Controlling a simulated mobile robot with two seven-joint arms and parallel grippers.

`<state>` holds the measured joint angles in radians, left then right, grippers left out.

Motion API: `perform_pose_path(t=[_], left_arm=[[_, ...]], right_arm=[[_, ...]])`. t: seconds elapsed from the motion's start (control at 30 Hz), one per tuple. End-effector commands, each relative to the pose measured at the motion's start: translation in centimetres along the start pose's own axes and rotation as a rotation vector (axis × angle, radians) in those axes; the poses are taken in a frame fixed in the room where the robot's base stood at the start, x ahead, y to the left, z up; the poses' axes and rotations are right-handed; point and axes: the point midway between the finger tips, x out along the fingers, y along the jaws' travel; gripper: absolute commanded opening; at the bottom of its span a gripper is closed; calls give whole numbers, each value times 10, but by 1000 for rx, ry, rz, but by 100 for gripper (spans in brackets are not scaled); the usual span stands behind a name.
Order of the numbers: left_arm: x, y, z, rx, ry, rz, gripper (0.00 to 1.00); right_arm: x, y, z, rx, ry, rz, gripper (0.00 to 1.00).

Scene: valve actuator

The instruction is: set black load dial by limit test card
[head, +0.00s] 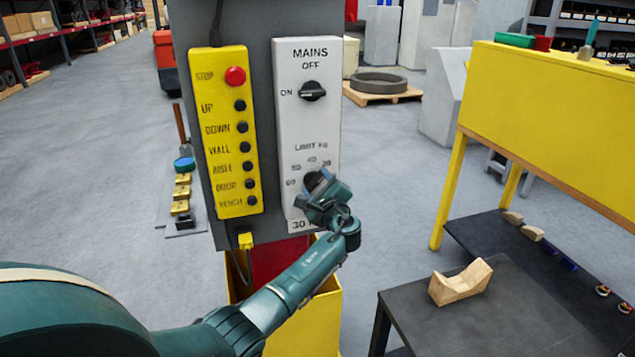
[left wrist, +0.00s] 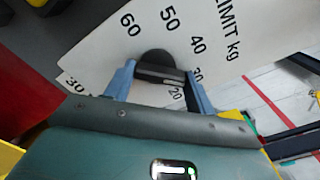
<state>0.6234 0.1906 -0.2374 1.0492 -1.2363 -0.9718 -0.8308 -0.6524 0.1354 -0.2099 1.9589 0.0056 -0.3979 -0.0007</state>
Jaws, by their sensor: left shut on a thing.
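The black load dial (head: 313,178) sits under the words LIMIT kg on the white panel (head: 324,130), with numbers around it. My left gripper (head: 322,200) is at the dial and covers most of it in the head view. In the left wrist view the dial (left wrist: 157,62) shows between the two blue fingers of my left gripper (left wrist: 160,84), which are shut on its grip bar. The numbers 60, 50, 40, 30 and 20 are readable there; the dial's pointer mark is not clear. The limit test card (head: 298,225), reading 30, is at the panel's bottom, partly hidden by the gripper.
A mains switch (head: 312,91) is above the dial, its bar roughly level beside ON. A yellow button box (head: 232,130) with a red stop button (head: 235,76) is left of the panel. A dark table (head: 500,310) with a wooden cradle (head: 460,283) stands at right.

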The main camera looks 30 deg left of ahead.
Motion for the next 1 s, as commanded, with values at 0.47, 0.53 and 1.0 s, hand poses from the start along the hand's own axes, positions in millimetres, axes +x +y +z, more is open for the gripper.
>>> perform_pose_path(t=[0.47,0.53,1.0], left_arm=[[0,2,-1,34,1,3,32],[0,2,-1,34,1,3,32],[0,0,-1,32,1,1,76]], right_arm=[[0,1,2,-10,-7,-2,36],[0,1,2,-10,-6,-3,36],[-1,0,0,-10,-2,-3,36]])
